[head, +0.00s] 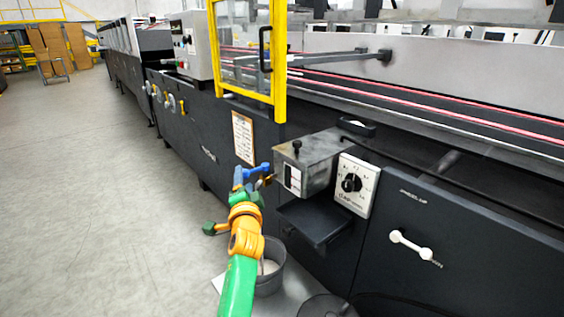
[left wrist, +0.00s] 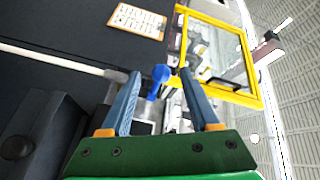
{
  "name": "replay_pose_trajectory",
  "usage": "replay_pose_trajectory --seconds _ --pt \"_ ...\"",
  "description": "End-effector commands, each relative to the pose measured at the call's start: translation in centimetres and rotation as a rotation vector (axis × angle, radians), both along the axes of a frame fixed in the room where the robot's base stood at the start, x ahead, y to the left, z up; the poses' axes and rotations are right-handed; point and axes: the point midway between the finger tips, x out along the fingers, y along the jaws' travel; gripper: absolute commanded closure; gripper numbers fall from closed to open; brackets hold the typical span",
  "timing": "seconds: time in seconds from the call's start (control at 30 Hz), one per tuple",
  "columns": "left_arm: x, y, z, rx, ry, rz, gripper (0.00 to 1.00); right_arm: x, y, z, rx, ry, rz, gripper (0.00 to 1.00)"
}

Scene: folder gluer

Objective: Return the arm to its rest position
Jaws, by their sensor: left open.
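My left arm comes in from the bottom of the head view, green and orange. My left gripper (head: 254,176) is at its far end, with blue fingers, beside the left end of the grey metal box (head: 318,153) on the machine's side. In the left wrist view my left gripper (left wrist: 160,73) is open, its two blue fingers spread apart. A blue knob (left wrist: 159,74) shows between the fingertips; I cannot tell whether they touch it. My right gripper is not in view.
The dark machine (head: 460,230) fills the right side. A yellow-framed guard (head: 279,60) stands above the box. A white dial panel (head: 354,186) and white handle (head: 411,245) are to the right. A grey bucket (head: 272,282) stands below. Open floor (head: 90,190) lies left.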

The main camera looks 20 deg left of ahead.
Motion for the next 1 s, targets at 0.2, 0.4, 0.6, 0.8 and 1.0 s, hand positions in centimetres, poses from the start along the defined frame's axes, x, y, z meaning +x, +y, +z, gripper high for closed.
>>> replay_pose_trajectory --seconds 0.2,0.4,0.6,0.8,1.0 --pt "-4.5 1.3 -6.5 -0.198 0.087 0.061 0.38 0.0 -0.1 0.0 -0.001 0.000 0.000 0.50" --pt "-16.0 -1.8 -17.8 -0.643 0.335 0.131 0.38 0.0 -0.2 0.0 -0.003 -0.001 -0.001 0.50" --pt "-24.6 -6.4 -22.3 -0.883 0.560 0.165 0.38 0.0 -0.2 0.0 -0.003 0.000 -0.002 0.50" --pt "-31.8 -10.3 -24.1 -1.035 0.763 0.199 0.38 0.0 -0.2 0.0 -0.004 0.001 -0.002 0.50" --pt "-36.3 -12.7 -26.1 -1.115 0.914 0.236 0.38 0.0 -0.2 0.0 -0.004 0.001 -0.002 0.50"
